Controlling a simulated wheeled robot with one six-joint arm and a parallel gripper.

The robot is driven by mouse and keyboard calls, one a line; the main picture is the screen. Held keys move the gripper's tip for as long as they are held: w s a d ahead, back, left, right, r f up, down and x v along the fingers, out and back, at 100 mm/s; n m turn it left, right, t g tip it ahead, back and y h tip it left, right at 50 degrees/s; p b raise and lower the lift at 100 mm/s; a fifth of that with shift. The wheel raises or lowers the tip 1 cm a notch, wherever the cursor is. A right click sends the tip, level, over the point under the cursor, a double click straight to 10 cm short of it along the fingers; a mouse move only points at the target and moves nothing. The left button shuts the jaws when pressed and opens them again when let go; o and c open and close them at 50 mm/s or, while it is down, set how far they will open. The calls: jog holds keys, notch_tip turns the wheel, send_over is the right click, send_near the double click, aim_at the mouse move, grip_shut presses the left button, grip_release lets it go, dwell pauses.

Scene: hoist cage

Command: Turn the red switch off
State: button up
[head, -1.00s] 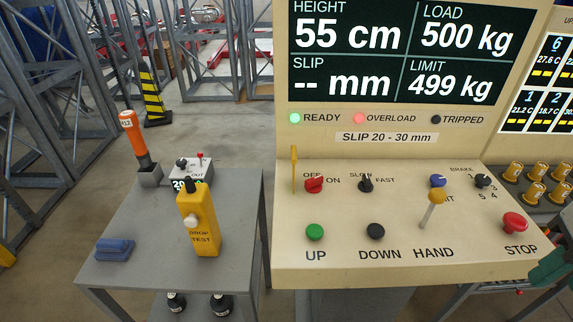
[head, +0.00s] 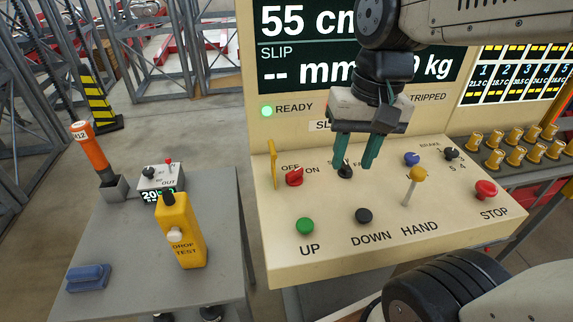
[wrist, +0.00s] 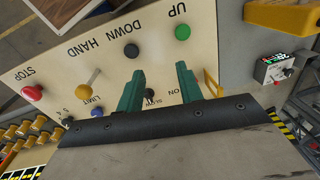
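The red switch (head: 294,176) is a small rotary knob on the sloping cream panel (head: 290,262), between the OFF and ON labels. Its ridge appears to lean up and right, toward ON. My gripper (head: 355,162) hangs above the panel to the right of the red switch, over the black SLOW/FAST knob (head: 345,171), with its two green fingers apart and nothing between them. In the wrist view the open fingers (wrist: 160,85) point at the panel. The red switch is not visible there, seemingly hidden by a finger.
A yellow upright guard (head: 272,164) stands just left of the red switch. Green UP (head: 305,226) and black DOWN (head: 363,216) buttons lie in front. A yellow-topped lever (head: 416,177) and red STOP button (head: 485,190) are to the right. A grey side table (head: 130,285) stands left.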

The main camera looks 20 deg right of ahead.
jog(key=w+f+m+g+y, duration=0.1)
jog(key=w+f+m, duration=0.3)
jog(key=w, duration=0.5)
jog(key=m+y, duration=0.2)
jog(key=m, duration=0.5)
send_near(295, 171)
jog(key=shift+g, duration=0.4)
jog(key=x, duration=0.8)
jog(key=shift+w+a+f, duration=0.1)
jog(key=shift+w+f, duration=0.15)
jog(key=shift+w, duration=0.05)
grip_shut()
